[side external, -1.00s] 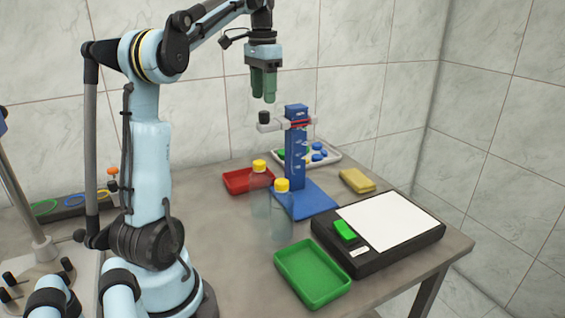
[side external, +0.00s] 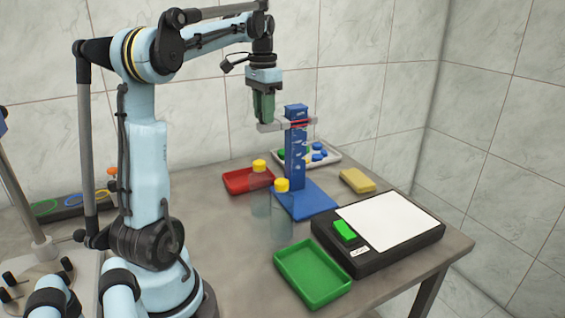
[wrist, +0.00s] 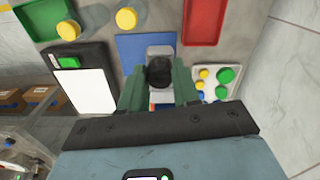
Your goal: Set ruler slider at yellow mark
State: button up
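The ruler is a blue upright column (side external: 296,160) with pale ticks on a blue base. Its grey slider (side external: 270,127) sticks out to the left near the top, beside a red band on the column. My gripper (side external: 264,119) points down over the slider's outer end. In the wrist view, the slider's round black knob (wrist: 159,72) lies between the green fingertips of my gripper (wrist: 160,70). The fingers look open around the knob; whether they touch it is unclear. In the side view the fingers hide the knob. I cannot clearly make out a yellow mark on the column.
Two clear bottles with yellow caps (side external: 259,166) (side external: 282,185) stand in front of the ruler. A red tray (side external: 236,187), a green tray (side external: 312,281), a white tray of caps (side external: 335,157), a yellow block (side external: 357,181) and a black-framed white panel (side external: 407,243) lie around it.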

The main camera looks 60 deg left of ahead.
jog(key=c, duration=0.4)
jog(key=shift+f, duration=5.5)
jog(key=o, duration=0.9)
jog(key=shift+c, duration=0.2)
jog(key=shift+r, duration=0.1)
jog(key=shift+r, duration=3.95)
jog(key=d+f+m+t, duration=0.1)
jog(key=d+f+t, duration=0.2)
jog(key=d, duration=1.1)
jog(key=s+d+f+t, duration=0.1)
jog(key=d+f+t, duration=0.3)
jog(key=d, duration=1)
jog(key=shift+s+d+f+m, duration=0.25)
jog(key=shift+f+m, duration=0.05)
jog(key=shift+m, duration=0.1)
